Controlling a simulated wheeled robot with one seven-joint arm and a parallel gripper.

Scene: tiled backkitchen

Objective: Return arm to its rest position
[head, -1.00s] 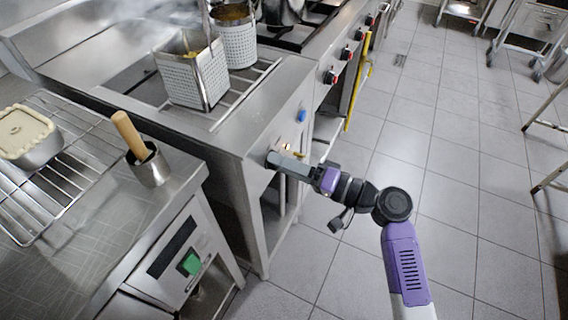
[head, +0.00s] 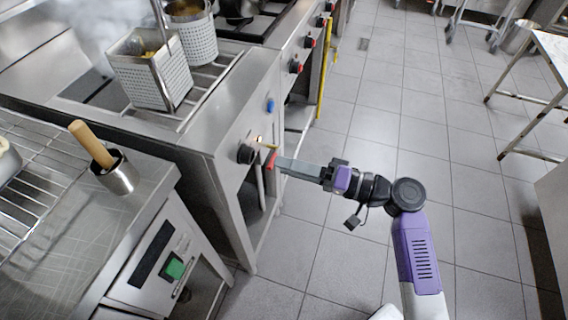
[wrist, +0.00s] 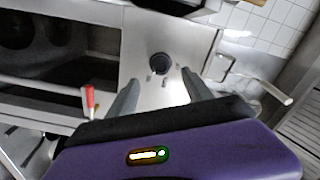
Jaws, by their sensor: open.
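My gripper (head: 277,163) is at the end of my purple and black arm, which reaches left toward the front panel of the steel cooker. In the wrist view its two grey fingers (wrist: 161,82) are spread with nothing between them. A black round knob (wrist: 158,64) on the panel shows beyond and between the fingertips. In the head view this knob (head: 245,153) is to the left of the fingertips, with a gap between.
Perforated baskets (head: 150,72) stand on the steaming cooker. A steel counter with a pot holding a wooden handle (head: 92,145) is at left. Tiled floor (head: 400,120) is clear to the right, up to a steel table (head: 553,50).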

